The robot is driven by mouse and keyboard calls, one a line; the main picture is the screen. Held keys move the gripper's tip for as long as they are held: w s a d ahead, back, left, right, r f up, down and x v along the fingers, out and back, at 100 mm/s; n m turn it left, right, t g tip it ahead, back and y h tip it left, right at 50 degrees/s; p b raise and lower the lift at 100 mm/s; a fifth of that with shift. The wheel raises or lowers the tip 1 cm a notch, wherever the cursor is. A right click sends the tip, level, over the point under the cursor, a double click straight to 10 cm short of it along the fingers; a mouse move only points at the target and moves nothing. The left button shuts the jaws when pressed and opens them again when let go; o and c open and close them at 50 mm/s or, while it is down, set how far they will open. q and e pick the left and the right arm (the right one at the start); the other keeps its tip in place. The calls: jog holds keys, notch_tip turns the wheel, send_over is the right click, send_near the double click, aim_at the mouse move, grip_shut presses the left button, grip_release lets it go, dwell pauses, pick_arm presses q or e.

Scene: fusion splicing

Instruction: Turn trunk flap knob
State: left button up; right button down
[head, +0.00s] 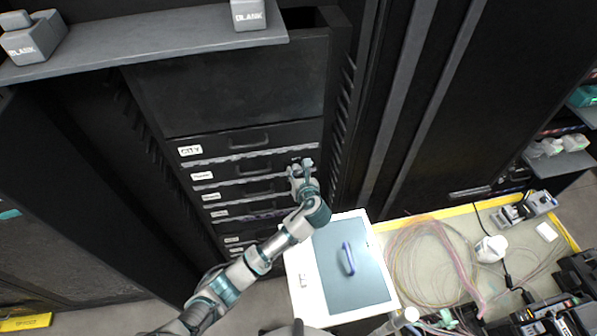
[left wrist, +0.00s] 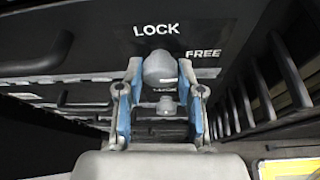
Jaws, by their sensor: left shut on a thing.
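My left gripper (head: 301,170) is at the right end of a drawer front in the dark cabinet. In the left wrist view the gripper (left wrist: 160,95) is shut around a round grey knob (left wrist: 160,68), one finger on each side. Above the knob, the dark flap panel (left wrist: 95,35) carries the white words LOCK (left wrist: 158,30) and FREE (left wrist: 203,53). In the head view the knob is mostly hidden by the gripper. My right gripper is not clearly visible.
Labelled drawers with handles (head: 249,145) fill the cabinet below a grey shelf (head: 150,38) holding BLANK blocks (head: 248,14). A white-framed tray (head: 298,285) with a blue item (head: 347,258) lies below the gripper. Cables (head: 425,270) and equipment crowd the right.

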pick_arm(q)
jog(key=shift+a+n+h+p, duration=0.2)
jog(key=shift+n+h+p, duration=0.45)
jog(key=shift+p, duration=0.55)
jog(key=shift+n+h+p, duration=0.35)
jog(key=shift+n+p, duration=0.25)
jog(key=shift+n, duration=0.05)
jog(key=shift+f+n+t+h, duration=0.15)
jog(key=shift+n+t+h, duration=0.2)
jog(key=shift+n, duration=0.25)
jog(key=shift+f+n+h, duration=0.1)
jog(key=shift+n+h, duration=0.55)
jog(key=shift+n, duration=0.35)
jog(key=n, duration=0.1)
jog(key=n+t+h+b, duration=0.1)
jog(key=shift+a+f+n, duration=0.1)
jog(key=shift+f+n, duration=0.05)
jog(key=shift+n, duration=0.15)
jog(key=n+t+h+b, duration=0.1)
jog(key=n+b, duration=0.2)
jog(key=shift+f+t, duration=0.1)
jog(key=shift+t, duration=0.15)
jog(key=shift+n+h+b, duration=0.4)
jog(key=shift+n+b, duration=0.15)
jog(key=shift+n, duration=0.05)
